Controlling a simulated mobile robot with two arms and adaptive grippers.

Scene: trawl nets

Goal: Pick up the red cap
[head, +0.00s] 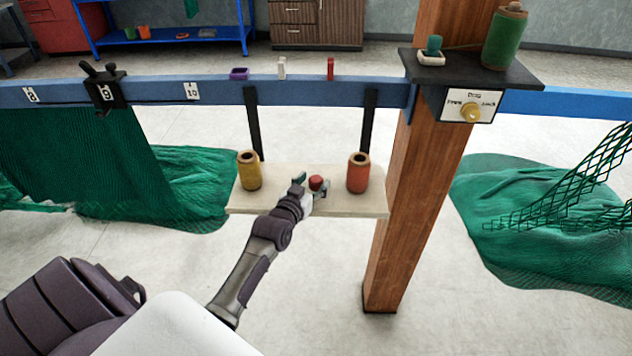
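The red cap (317,183) is a small round piece at the pale shelf (275,200) hanging below the blue rail, between a yellow spool and an orange-red spool. My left gripper (311,184) reaches the shelf from the front, with its fingers spread to either side of the cap. A gap shows between the left finger and the cap. I cannot tell whether the other finger touches it. The gripper partly hides the cap's lower part and the shelf beneath. My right gripper is not in view.
The yellow spool (250,171) and the orange-red spool (358,173) stand close on either side. The blue rail (215,93) runs above with black hangers. A wooden post (405,220) stands right of the shelf. Green nets (545,220) lie at both sides.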

